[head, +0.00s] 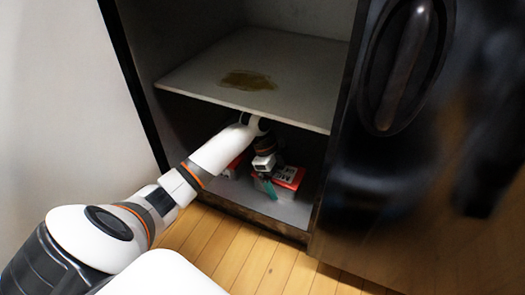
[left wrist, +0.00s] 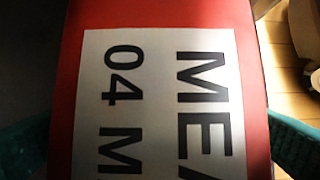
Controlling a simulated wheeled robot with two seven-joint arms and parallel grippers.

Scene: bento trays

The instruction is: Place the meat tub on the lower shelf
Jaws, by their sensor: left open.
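The meat tub (head: 288,178) has a red top and a white label and stands on the cabinet's lower shelf (head: 293,213). In the left wrist view its red lid (left wrist: 262,110) fills the picture, and its label reads "MEA" and "04 M", cut off by the frame. My left gripper (head: 272,185) is at the tub, with its teal fingers on either side of it. The jaws are open. Whether the fingers touch the tub cannot be told. My wrist hides part of the tub. My right gripper is not in view.
Another red and white item (head: 234,167) shows partly behind my left arm on the lower shelf. The upper shelf (head: 300,85) overhangs my arm and bears a brown stain. A dark panel with a handle (head: 404,65) stands at the right. Wooden floor (head: 235,250) lies in front.

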